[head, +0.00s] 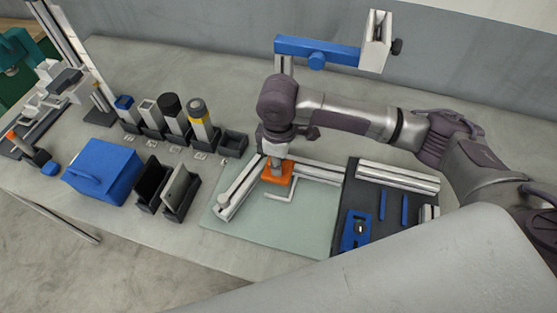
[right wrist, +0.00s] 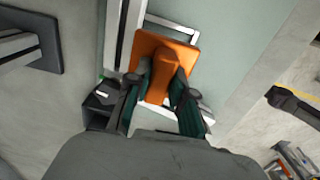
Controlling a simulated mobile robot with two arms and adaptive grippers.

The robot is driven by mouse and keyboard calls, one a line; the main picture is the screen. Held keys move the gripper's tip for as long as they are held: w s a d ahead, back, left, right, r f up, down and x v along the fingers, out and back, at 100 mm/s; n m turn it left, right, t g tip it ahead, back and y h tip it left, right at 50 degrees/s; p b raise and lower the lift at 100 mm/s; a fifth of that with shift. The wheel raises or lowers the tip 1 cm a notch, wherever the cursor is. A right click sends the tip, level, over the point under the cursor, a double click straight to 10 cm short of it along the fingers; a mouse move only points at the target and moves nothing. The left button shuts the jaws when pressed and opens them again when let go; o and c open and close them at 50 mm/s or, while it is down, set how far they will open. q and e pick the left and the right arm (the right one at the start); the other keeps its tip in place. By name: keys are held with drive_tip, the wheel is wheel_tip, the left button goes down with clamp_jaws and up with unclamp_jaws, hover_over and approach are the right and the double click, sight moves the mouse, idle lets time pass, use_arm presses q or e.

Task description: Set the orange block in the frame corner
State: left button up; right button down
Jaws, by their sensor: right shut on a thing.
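The orange block (head: 279,175) is a flat square plate with a raised grip. It is at the inner corner where two silver bars of the frame (head: 238,192) meet, on a pale green mat (head: 270,232). My right gripper (head: 275,162) points down at it from above. In the right wrist view, my right gripper (right wrist: 164,82) is shut on the raised grip of the orange block (right wrist: 182,50), one finger on each side. The block lies close beside a silver bar (right wrist: 123,35); whether they touch I cannot tell. My left gripper is not in view.
A thin silver L-shaped piece (head: 284,194) lies on the mat close to the block. A dark tray (head: 377,222) with blue parts stands to the right. Upright cylinders, black holders and a blue box (head: 102,170) stand to the left. The front of the mat is clear.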

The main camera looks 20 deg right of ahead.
drive_tip(key=shift+f, duration=0.55)
drive_tip(key=c, duration=1)
unclamp_jaws()
drive_tip(key=shift+r, duration=0.55)
wheel_tip(320, 180, up, 12)
drive_tip(key=shift+r+b, duration=0.1)
drive_tip(key=shift+b, duration=0.8)
